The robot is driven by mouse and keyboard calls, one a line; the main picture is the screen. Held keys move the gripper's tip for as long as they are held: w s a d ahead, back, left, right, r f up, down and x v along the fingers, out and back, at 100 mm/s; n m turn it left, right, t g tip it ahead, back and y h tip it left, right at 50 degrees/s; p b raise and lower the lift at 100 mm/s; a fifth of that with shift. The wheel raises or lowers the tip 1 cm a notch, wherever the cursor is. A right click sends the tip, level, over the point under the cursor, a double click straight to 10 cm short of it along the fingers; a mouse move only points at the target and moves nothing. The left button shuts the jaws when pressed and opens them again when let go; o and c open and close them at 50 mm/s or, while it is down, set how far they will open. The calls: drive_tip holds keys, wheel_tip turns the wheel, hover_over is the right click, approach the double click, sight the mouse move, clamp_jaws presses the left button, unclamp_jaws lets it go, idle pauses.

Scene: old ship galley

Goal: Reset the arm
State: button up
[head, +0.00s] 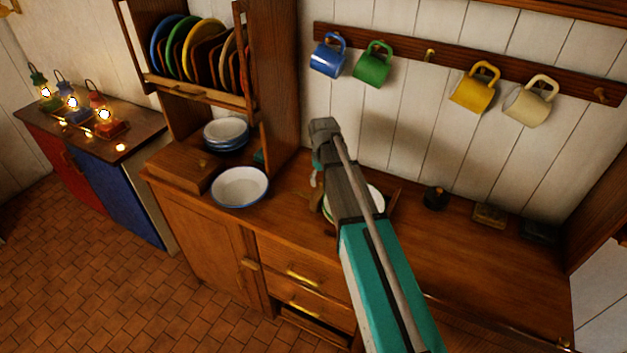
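My teal and grey arm reaches from the bottom right up over the wooden counter (447,243) in the head view. Its far end is near the middle of the picture, in front of the white plank wall. My gripper (317,190) seems to point down beyond the forearm, close over the counter. It is mostly hidden behind my own arm, so I cannot tell whether it is open or shut, or whether it holds anything. A pale round dish (374,196) is partly hidden behind the forearm, near the gripper.
A white bowl (240,186) stands left of my arm, by stacked dishes (226,132) and a plate rack (200,93). Blue (327,62), green (372,68), yellow (471,94) and cream (528,106) mugs hang above. Lit lanterns (104,115) stand far left. The right counter has free room.

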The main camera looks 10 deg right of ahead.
drive_tip(key=shift+s, duration=0.1)
drive_tip(key=s+d+m, duration=0.1)
drive_tip(key=s+m, duration=0.3)
drive_tip(key=s, duration=1.6)
drive_tip(key=shift+s+d, duration=0.25)
drive_tip(key=shift+d, duration=0.15)
idle(1.4)
